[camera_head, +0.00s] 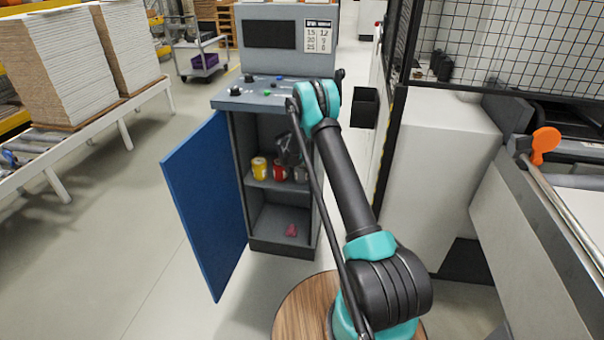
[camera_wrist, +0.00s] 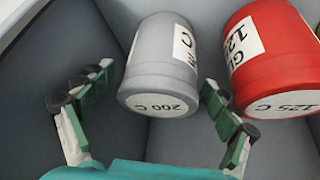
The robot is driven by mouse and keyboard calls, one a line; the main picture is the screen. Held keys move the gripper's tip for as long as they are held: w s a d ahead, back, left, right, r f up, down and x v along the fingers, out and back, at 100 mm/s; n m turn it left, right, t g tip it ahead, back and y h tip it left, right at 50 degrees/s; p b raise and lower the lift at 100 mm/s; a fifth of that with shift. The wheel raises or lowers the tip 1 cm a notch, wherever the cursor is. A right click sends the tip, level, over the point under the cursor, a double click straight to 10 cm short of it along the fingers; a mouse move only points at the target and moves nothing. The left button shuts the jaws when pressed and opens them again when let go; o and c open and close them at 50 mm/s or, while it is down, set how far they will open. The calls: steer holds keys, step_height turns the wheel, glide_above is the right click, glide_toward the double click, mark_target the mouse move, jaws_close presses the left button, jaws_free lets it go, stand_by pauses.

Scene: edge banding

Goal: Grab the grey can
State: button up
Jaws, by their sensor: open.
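The grey can (camera_wrist: 150,68), with a white label and "200 C" on its end face, stands out in the wrist view. My open gripper (camera_wrist: 157,80) has one finger to its left and one to its right. The can's near end lies between the fingertips, and neither finger clearly touches it. In the head view my gripper (camera_head: 288,150) reaches into the open cabinet above the shelf, and I cannot make out the grey can there.
A red can (camera_wrist: 268,55) is close to the right finger. In the head view a yellow can (camera_head: 259,168) and a red can (camera_head: 279,172) stand on the shelf (camera_head: 262,184). The blue door (camera_head: 207,205) hangs open at left. A small pinkish-red item (camera_head: 291,230) lies below.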

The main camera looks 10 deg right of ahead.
steer(key=shift+c, duration=0.6)
steer(key=c, duration=1.5)
steer(key=shift+r, duration=0.1)
